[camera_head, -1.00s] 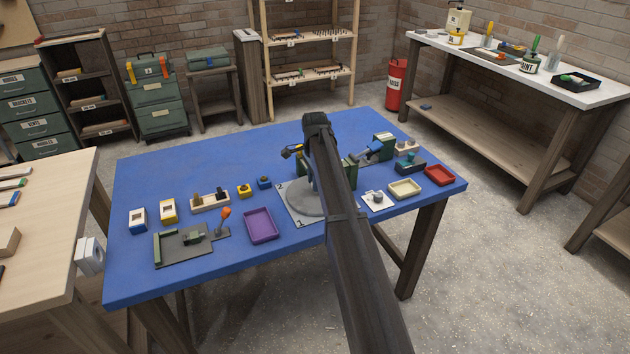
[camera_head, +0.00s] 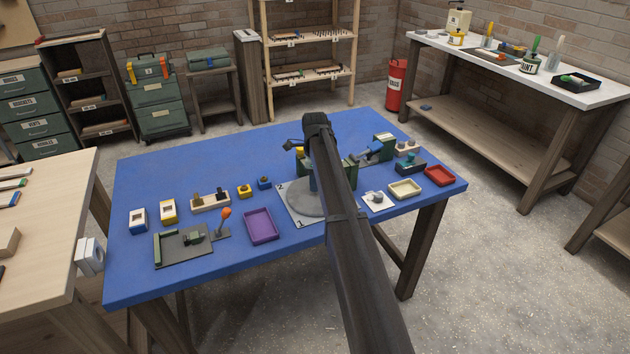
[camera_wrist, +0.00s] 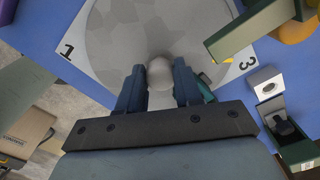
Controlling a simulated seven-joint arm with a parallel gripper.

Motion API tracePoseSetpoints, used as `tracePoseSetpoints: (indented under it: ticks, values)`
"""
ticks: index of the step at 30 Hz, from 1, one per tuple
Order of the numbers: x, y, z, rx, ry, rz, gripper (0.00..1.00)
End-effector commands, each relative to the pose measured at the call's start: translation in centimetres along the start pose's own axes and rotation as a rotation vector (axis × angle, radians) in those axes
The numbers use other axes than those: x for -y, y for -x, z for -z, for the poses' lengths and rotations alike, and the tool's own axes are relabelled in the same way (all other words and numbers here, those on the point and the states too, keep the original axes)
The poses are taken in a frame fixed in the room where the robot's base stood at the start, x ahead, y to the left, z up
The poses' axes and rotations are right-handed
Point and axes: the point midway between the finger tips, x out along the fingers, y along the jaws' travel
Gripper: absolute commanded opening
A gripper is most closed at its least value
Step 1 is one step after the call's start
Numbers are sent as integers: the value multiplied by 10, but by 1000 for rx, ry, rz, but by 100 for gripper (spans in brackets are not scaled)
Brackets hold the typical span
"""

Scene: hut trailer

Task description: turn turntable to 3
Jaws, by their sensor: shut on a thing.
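The turntable is a round grey disc (camera_wrist: 125,25) on a white plate with numbers at its corners. In the wrist view the 1 (camera_wrist: 68,50) is at left and the 3 (camera_wrist: 247,62) at right. A pale round knob (camera_wrist: 160,73) sits near the disc's edge, between the two dark fingers of my gripper (camera_wrist: 160,80), which is shut on it. In the head view the left part of the turntable (camera_head: 303,199) shows beside my arm. My arm hides its right part, the gripper and the knob.
A green fixture (camera_wrist: 255,28) stands close right of my gripper in the wrist view. A purple tray (camera_head: 261,225) is left of the turntable, a cream tray (camera_head: 404,188) and red tray (camera_head: 439,175) right. The back left of the blue table (camera_head: 200,155) is clear.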

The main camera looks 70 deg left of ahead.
Motion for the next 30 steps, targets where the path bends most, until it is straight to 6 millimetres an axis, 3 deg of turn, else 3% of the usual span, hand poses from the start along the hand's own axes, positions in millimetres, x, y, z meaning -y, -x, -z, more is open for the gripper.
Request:
tracePoseSetpoints:
  ticks: [29,30]
  values:
    - [0,0,-1,1,-119,-2,0]
    - [0,0,-1,1,-118,-2,36]
